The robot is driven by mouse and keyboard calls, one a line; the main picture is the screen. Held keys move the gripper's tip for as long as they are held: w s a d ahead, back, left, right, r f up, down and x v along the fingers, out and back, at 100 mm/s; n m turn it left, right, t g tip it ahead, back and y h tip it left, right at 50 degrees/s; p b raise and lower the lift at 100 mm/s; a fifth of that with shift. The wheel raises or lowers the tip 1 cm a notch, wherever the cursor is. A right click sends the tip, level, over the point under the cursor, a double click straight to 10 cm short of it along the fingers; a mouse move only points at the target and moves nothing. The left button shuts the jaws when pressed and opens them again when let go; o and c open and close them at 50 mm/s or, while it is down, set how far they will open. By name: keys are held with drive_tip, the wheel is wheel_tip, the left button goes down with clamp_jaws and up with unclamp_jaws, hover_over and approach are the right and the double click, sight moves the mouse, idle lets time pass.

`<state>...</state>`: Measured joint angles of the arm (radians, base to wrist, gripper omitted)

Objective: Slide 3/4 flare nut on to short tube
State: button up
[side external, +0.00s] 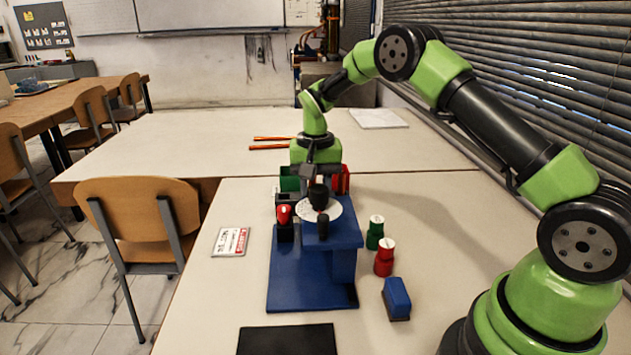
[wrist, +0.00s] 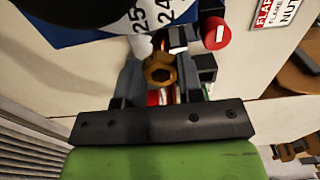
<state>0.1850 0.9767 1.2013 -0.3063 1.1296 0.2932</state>
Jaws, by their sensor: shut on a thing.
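A brass hex flare nut (wrist: 160,71) sits between the two dark fingers of my gripper (wrist: 158,78) in the wrist view. The gripper is shut on it, with the nut's bore facing the camera. A small brown piece (wrist: 178,40) shows just beyond the nut; I cannot tell whether it is the short tube or whether they touch. In the side view my gripper (side external: 306,178) is low behind the blue rig (side external: 343,262), and the nut cannot be made out there. Two copper-coloured tubes (side external: 271,147) lie on the back table.
The rig carries a white numbered dial (side external: 332,212), black knobs and a red-capped part (side external: 284,214). Green (side external: 289,180) and red bins stand behind it. Green (side external: 375,232) and red (side external: 384,258) containers and a blue block (side external: 397,298) stand right. A label card (side external: 231,241) lies left.

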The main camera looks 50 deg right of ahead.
drive_tip(key=shift+f, duration=0.8)
idle(0.9)
drive_tip(key=o, duration=1.1)
drive_tip(key=shift+c, duration=0.2)
wheel_tip(320, 180, up, 10)
drive_tip(key=shift+r, duration=0.1)
